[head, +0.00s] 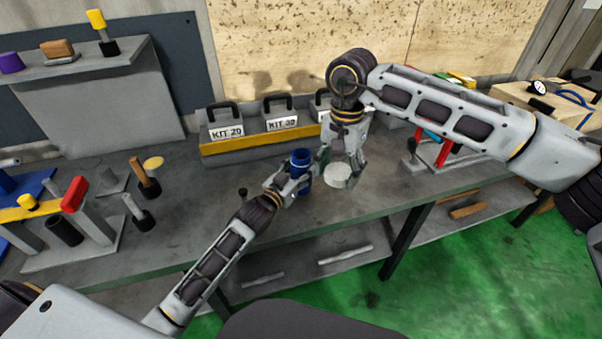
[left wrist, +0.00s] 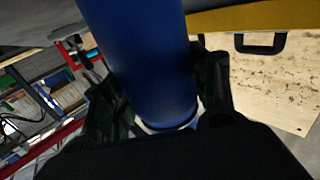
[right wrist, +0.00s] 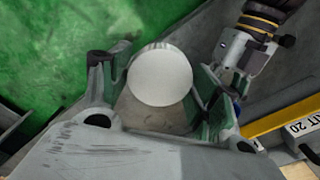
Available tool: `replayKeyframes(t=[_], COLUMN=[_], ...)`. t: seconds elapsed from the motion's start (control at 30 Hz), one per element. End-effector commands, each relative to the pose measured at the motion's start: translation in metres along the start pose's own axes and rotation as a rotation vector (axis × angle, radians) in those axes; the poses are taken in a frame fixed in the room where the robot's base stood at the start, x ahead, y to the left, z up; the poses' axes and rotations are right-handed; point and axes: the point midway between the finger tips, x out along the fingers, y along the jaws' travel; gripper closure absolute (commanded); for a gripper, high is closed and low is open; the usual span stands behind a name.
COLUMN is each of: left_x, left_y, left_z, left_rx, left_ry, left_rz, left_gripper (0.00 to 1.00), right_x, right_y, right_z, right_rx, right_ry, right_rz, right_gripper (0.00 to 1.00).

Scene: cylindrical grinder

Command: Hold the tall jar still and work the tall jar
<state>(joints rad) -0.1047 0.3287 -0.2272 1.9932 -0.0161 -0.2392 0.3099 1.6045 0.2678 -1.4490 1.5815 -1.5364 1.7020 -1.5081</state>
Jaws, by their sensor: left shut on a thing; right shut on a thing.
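The tall jar (head: 301,161) is blue and stands at the front middle of the bench, with a pale band around it near my fingers. My left gripper (head: 290,186) is shut around its side; in the left wrist view the jar (left wrist: 145,60) fills the space between the fingers. My right gripper (head: 343,166) points down, shut on a white round lid (head: 337,176), just right of the jar and apart from it. In the right wrist view the lid (right wrist: 160,76) sits between the fingertips. The jar is mostly hidden there.
A grey and yellow rack (head: 235,146) with KIT boxes stands behind the jar. A stand with a red block (head: 74,194) and several handled tools are at the left. A red-framed item (head: 440,152) is at the right. The bench's front edge is close.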

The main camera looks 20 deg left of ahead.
Motion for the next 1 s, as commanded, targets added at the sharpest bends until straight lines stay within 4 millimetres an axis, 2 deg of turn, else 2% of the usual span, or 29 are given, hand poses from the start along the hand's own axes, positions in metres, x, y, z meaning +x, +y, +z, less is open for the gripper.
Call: replayKeyframes(t=[0.17, 0.63, 0.67, 0.8, 1.0], left_x=[0.000, 0.000, 0.000, 0.000, 0.000], left_y=[0.000, 0.000, 0.000, 0.000, 0.000], left_z=[0.015, 0.019, 0.019, 0.019, 0.018], left_rx=[0.001, 0.001, 0.001, 0.001, 0.001], left_ry=[0.001, 0.001, 0.000, 0.000, 0.000], left_rz=[0.000, 0.000, 0.000, 0.000, 0.000], left_gripper=[1.00, 1.00, 0.38, 0.20, 0.20], right_x=[0.002, 0.003, 0.002, 0.002, 0.002], right_y=[0.000, 0.000, 0.000, 0.000, 0.000], right_z=[0.000, 0.000, 0.000, 0.000, 0.000], right_rx=[0.000, 0.000, 0.000, 0.000, 0.000], right_ry=[0.000, 0.000, 0.000, 0.000, 0.000], right_rz=[0.000, 0.000, 0.000, 0.000, 0.000], right_gripper=[0.67, 0.67, 0.67, 0.67, 0.67])
